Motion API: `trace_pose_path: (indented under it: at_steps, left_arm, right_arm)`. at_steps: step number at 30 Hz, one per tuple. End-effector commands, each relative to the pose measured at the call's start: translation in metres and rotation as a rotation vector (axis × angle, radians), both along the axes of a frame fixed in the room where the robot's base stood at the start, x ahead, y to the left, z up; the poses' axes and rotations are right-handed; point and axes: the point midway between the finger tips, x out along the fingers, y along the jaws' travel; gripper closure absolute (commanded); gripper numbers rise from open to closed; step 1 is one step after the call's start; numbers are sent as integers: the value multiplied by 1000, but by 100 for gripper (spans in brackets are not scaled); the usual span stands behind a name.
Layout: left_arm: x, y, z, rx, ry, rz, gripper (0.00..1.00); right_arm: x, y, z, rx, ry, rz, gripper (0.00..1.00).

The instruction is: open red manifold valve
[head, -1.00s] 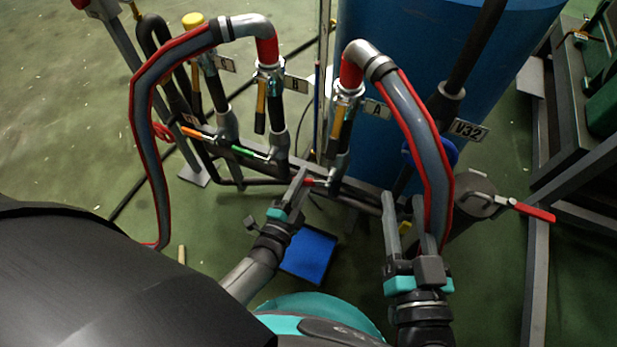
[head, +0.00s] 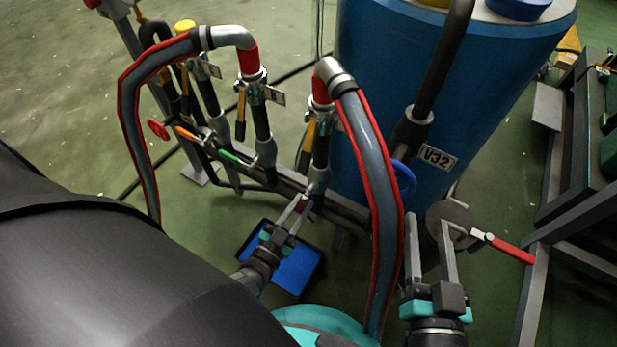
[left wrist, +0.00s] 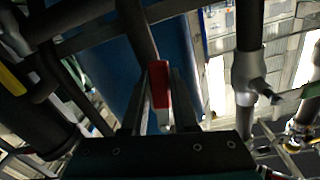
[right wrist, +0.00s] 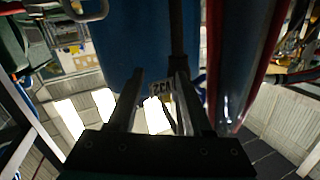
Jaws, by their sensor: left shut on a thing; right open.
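The red manifold valve handle (left wrist: 158,86) stands between the fingers of my left gripper (left wrist: 158,105) in the left wrist view. In the head view, my left gripper (head: 297,212) is at the manifold pipe, shut on the small red handle (head: 304,202), which is mostly hidden by the fingers. Orange (head: 186,133) and green (head: 229,156) handles sit farther left on the same manifold. My right gripper (head: 432,238) is open and empty, to the right of the red-edged hose. In the right wrist view, nothing is between its fingers (right wrist: 155,90).
Red-edged hoses (head: 377,200) arch over the manifold. A blue tank (head: 450,80) with a V32 tag (head: 438,157) stands behind. A red-handled lever (head: 510,249) is right of my right gripper. A blue tray (head: 290,268) lies on the floor below.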

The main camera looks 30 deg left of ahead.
Motion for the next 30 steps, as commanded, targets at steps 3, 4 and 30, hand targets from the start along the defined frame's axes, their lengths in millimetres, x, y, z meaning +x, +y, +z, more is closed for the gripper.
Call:
trace_pose_path:
  at_steps: [3, 4, 30]
  left_arm:
    - [-4, -2, -1, -58, 3, -6, 100]
    - [-5, -2, -1, -72, 4, -7, 100]
    - [-7, -2, -1, -146, 5, -5, 57]
  right_arm:
    - [0, 0, 1, 4, -9, -1, 50]
    - [0, 0, 1, 7, -12, -2, 50]
    - [-3, 2, -1, 18, -19, -2, 50]
